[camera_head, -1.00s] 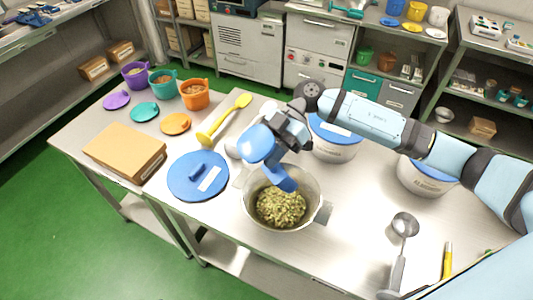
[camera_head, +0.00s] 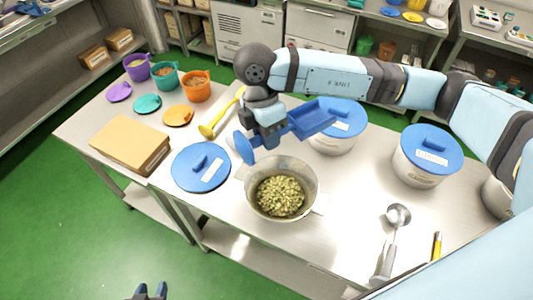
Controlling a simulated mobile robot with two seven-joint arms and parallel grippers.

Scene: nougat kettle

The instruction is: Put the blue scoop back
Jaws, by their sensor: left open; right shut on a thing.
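My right gripper (camera_head: 266,134) is shut on the blue scoop (camera_head: 312,118), holding it above the table behind the open pot. The scoop's trough points right, and its round blue end shows at the left of the gripper. The trough looks empty. The open metal pot (camera_head: 256,196) holds greenish chunks, and the scoop is clear of its opening. My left gripper (camera_head: 151,291) shows only as fingertips at the bottom edge, open and empty, below the table's front edge.
A blue lid (camera_head: 201,167) lies left of the pot. Behind it are a yellow scoop (camera_head: 208,130) and coloured cups with lids. Two blue-lidded pots (camera_head: 418,168) stand right. A metal ladle (camera_head: 397,215) and a yellow-handled tool (camera_head: 437,244) lie front right.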

